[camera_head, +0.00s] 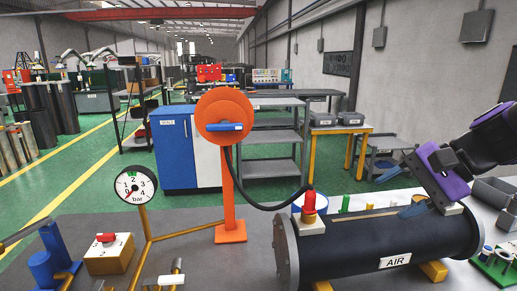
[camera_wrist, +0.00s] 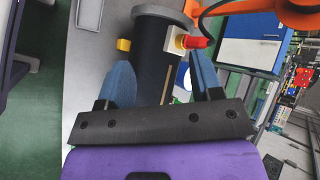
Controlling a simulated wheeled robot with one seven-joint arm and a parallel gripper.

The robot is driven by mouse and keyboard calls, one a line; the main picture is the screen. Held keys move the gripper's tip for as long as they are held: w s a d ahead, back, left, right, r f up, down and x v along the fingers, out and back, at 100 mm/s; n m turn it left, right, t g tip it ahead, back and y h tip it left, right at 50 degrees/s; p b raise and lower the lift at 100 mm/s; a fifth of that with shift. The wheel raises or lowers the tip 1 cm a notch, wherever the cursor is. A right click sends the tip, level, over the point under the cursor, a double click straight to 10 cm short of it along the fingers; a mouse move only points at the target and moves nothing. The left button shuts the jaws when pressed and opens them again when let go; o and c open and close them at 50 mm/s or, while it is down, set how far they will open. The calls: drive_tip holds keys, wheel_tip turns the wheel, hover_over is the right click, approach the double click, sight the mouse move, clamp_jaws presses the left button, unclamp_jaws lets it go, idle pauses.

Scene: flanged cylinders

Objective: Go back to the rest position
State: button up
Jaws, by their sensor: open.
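My gripper (camera_head: 411,208), with a purple body and blue fingers, is at the right over the top of the black AIR cylinder (camera_head: 360,250). In the wrist view my gripper (camera_wrist: 163,78) is open, its two blue fingers apart with nothing held between them. The cylinder (camera_wrist: 152,62) shows beyond and between the fingers. Whether a finger touches it I cannot tell. A red plug (camera_head: 309,202) stands on a pale block at the cylinder's left end; the plug also shows in the wrist view (camera_wrist: 196,42).
An orange hose reel (camera_head: 224,116) on an orange post stands left of the cylinder, its black hose reaching the red plug. A pressure gauge (camera_head: 136,185) and a yellow box with a red knob (camera_head: 109,253) are at left. Grey bins (camera_head: 493,192) lie at right.

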drive_tip(key=s+d+r+n+t+h, duration=0.1)
drive_tip(key=s+d+n+h, duration=0.2)
drive_tip(key=s+n+h, duration=0.1)
drive_tip(key=s+d+r+n+t+h, duration=0.1)
drive_tip(key=s+d+r+n+h, duration=0.1)
drive_tip(key=s+d+n+h, duration=0.1)
drive_tip(key=s+n+h, duration=0.1)
drive_tip(key=s+n, duration=0.1)
drive_tip(key=s, duration=0.1)
drive_tip(key=shift+r+h, duration=0.3)
drive_tip(key=shift+s+d, duration=0.1)
drive_tip(key=shift+d, duration=0.05)
